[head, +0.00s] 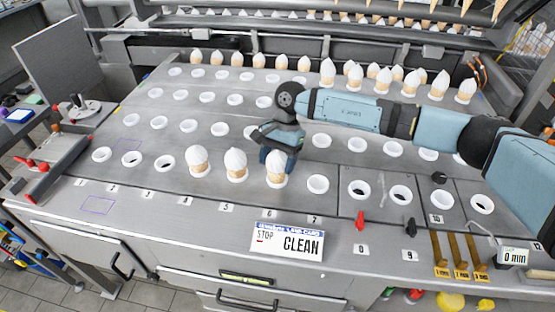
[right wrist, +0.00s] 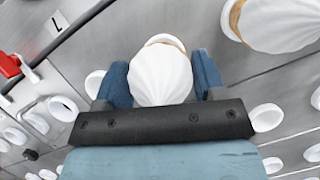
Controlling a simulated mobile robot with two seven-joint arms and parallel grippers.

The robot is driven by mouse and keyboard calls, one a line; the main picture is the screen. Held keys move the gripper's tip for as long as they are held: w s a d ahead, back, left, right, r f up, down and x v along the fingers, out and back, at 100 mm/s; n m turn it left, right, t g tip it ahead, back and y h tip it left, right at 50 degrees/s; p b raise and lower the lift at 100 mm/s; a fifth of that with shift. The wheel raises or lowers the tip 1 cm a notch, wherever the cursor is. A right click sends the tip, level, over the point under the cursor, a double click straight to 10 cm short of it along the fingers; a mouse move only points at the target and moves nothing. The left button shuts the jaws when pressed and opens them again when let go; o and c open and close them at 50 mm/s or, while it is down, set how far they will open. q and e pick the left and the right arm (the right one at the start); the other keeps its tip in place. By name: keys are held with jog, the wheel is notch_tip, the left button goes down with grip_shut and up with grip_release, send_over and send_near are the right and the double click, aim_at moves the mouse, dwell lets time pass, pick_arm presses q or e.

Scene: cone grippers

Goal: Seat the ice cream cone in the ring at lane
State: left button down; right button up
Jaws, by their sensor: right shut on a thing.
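My right gripper (head: 276,157) is shut on an ice cream cone with a white swirled top (head: 276,165), in the front row above the label 6. The cone stands upright, with a white ring (head: 276,183) around its lower part; I cannot tell whether it is fully seated. In the right wrist view the same cone (right wrist: 160,75) sits between the blue fingers (right wrist: 160,82). Two more cones stand in front-row rings to its left, the nearer one (head: 236,163) and another (head: 197,160). An empty ring (head: 318,183) is just to the right. My left gripper is not in view.
A lane card reading STOP and CLEAN (head: 287,243) hangs at the front edge. More cones (head: 326,73) stand in the back row. Other rings in the front row, such as one (head: 165,163) at the left, are empty. Red (head: 360,221) and black knobs stand at the right front.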

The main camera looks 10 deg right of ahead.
jog(key=shift+f, duration=0.35)
jog(key=o, duration=0.8)
jog(key=b+v, duration=0.2)
jog(key=v, duration=1.2)
